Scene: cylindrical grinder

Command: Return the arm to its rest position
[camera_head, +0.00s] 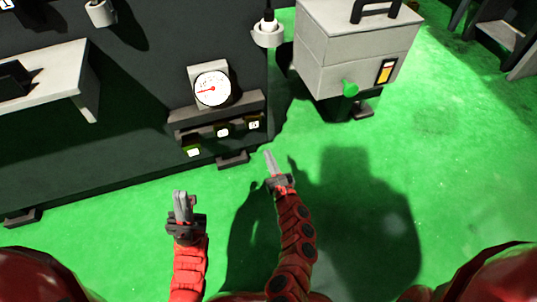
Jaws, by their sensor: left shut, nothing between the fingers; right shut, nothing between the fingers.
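My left gripper (181,203) is at the lower middle left of the head view, on a red arm. Its fingers are together and hold nothing. My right gripper (271,164) is a little further up and to the right, at the end of a longer red arm. Its fingers are also together and empty, pointing up the picture toward the machine's base. Both grippers are over the green floor and appear apart from the machine.
The dark grinder body (150,60) fills the upper left, with a round gauge (211,89) and a small control ledge (222,112) jutting out. A grey box unit (345,50) with a green knob (349,88) stands at upper right. Green floor (450,170) is open at right.

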